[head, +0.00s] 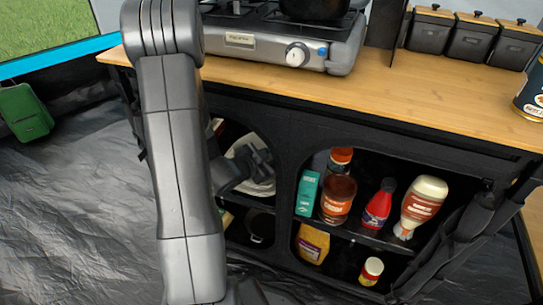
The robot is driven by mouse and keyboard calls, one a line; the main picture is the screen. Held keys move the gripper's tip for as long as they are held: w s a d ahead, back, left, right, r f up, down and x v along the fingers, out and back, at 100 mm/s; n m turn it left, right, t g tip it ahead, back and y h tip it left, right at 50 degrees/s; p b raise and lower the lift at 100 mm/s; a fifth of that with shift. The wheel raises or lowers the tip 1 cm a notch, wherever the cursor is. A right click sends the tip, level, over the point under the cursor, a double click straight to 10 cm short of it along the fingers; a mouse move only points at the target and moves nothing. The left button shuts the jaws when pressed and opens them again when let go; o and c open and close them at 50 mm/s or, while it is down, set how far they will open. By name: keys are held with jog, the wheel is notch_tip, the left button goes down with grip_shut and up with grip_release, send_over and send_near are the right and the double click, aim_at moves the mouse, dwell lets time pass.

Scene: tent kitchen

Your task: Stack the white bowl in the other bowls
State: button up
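A white, rounded dish (262,183), which looks like a bowl or a stack of bowls, is on the upper shelf of the left cabinet opening. I cannot tell how many pieces there are or how they sit together. My gripper (256,165) reaches into this opening and overlaps the white dish in the picture. Whether it touches or grips the dish is unclear, and its fingers are too dark and small to read. My arm hides the left part of the opening.
The right opening holds a teal box (307,193), a brown jar (338,199), a red bottle (377,208) and a white-capped bottle (421,205). A dark pot (260,227) is below the white dish. The wooden counter (400,100) overhangs the openings; a stove (285,40) stands on it.

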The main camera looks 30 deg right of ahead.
jog(key=p+v, duration=0.2)
jog(key=v, duration=0.9)
jog(key=shift+a, duration=0.2)
jog(key=b+x, duration=0.3)
jog(key=x, duration=0.9)
jog(key=shift+s, duration=0.1)
